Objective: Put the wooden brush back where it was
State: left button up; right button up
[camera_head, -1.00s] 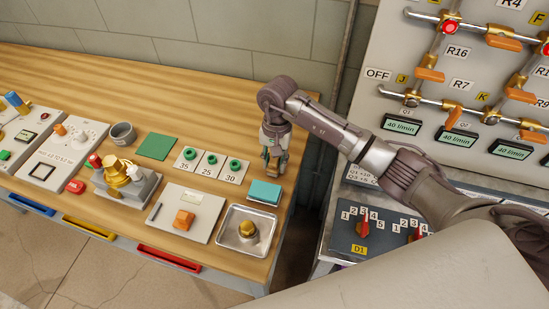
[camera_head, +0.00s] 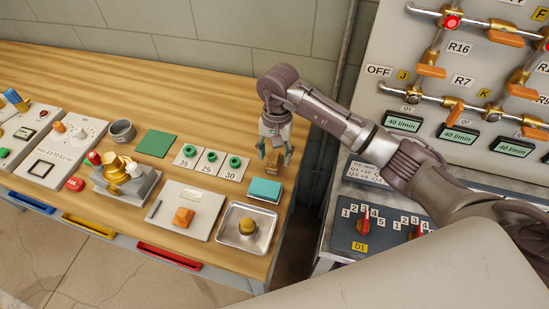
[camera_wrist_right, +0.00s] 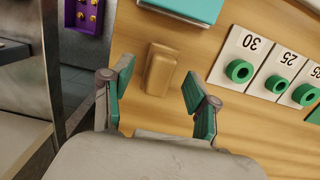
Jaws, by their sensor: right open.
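The wooden brush (camera_wrist_right: 161,69) shows as a brown block on the wooden tabletop in the right wrist view, near the teal pad. In the head view it is small and partly hidden by my gripper (camera_head: 275,152). My right gripper (camera_wrist_right: 158,84) points down over the brush with its green-padded fingers apart. The brush shows between and just beyond the fingertips, and no finger appears to close on it. My left gripper is not in view.
A teal pad (camera_head: 264,190) lies next to the brush. Number cards with green rings (camera_head: 210,160) stand to the left. A metal tray (camera_head: 262,245) is in front. The table's right edge and the valve panel (camera_head: 455,70) are close by.

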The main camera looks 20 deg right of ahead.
aim_at(276, 152)
jog(key=r+b, duration=0.1)
jog(key=r, duration=0.2)
jog(key=r+b, duration=0.1)
jog(key=r, duration=0.2)
jog(key=w+r+b, duration=0.1)
jog(key=r, duration=0.2)
jog(key=shift+d+r, duration=0.15)
jog(key=shift+d, duration=0.2)
jog(key=shift+r, duration=0.45)
